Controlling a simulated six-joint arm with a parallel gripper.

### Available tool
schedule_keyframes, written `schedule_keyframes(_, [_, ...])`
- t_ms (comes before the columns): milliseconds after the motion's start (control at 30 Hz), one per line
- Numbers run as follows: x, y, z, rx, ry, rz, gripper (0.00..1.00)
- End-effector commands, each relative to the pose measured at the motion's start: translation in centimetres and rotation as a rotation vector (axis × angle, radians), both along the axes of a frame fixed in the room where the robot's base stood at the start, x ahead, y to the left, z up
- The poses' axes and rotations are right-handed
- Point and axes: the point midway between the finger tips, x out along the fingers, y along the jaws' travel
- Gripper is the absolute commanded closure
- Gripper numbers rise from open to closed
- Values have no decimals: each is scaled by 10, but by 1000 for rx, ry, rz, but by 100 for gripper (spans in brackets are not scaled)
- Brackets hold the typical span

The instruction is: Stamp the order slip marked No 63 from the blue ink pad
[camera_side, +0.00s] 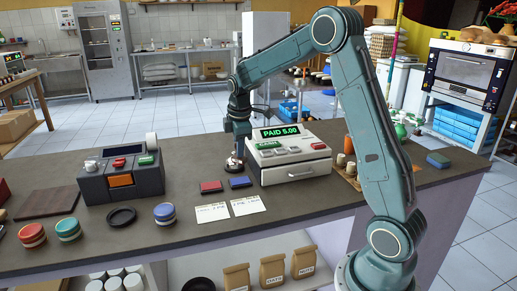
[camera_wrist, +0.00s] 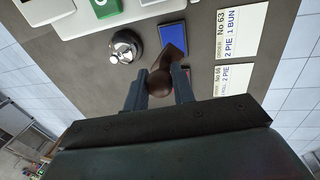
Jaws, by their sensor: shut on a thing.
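My gripper (camera_wrist: 158,88) is shut on the brown wooden stamp (camera_wrist: 161,82), its round knob between the fingers. In the side view my gripper (camera_side: 238,143) is above the counter, behind the pads. The stamp's far end overlaps the edge of the blue ink pad (camera_wrist: 172,38) in the wrist view; the side view shows the stamp raised behind this pad (camera_side: 240,183). The slip marked No 63 (camera_wrist: 241,33) lies flat, the right-hand slip (camera_side: 248,206) in the side view. The other slip (camera_wrist: 234,79) lies beside it. The stamp's face is hidden.
A silver bell (camera_wrist: 124,46) stands close to the blue pad. A red ink pad (camera_side: 211,186) lies left of it. A white till (camera_side: 288,162) reading PAID 5.00 stands to the right, a grey machine (camera_side: 120,178) to the left. Counter around the slips is clear.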

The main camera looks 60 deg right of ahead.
Motion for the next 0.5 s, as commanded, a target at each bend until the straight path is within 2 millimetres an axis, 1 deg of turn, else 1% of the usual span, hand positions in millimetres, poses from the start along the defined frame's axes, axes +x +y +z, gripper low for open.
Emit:
schedule_keyframes(267, [0, 0, -3, 1, 1, 0, 89])
schedule_keyframes(500, [0, 0, -16, 1, 2, 1, 89])
